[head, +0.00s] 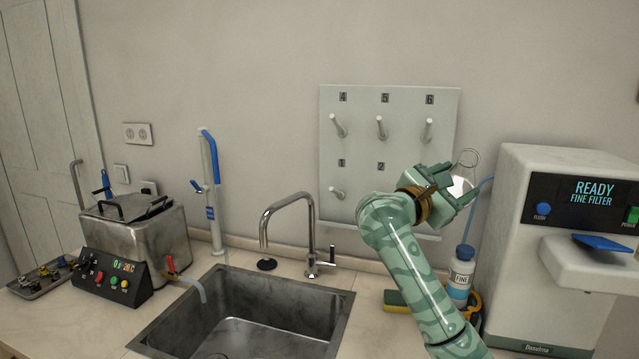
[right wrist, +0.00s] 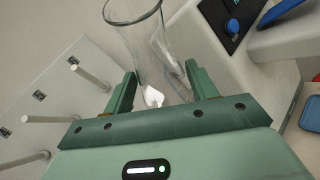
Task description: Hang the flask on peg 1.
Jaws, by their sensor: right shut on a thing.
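The clear glass flask (head: 467,158) is held by my right gripper (head: 457,190), in front of the right edge of the white pegboard (head: 360,98). In the right wrist view the flask (right wrist: 150,38) stands between the two green fingers of my shut gripper (right wrist: 158,85), its wide rim pointing away from the palm. Peg 1 (head: 337,192) sticks out at the lower left of the board, under the label 1, and is empty. The flask is to the right of peg 1 and apart from it. My forearm hides the board's lower right. My left gripper is out of view.
Pegs 4 (head: 338,126), 5 (head: 381,128) and 6 (head: 428,130) are empty. A tall faucet (head: 290,205) rises behind the sink (head: 250,310). A heated bath (head: 140,235) is at left.

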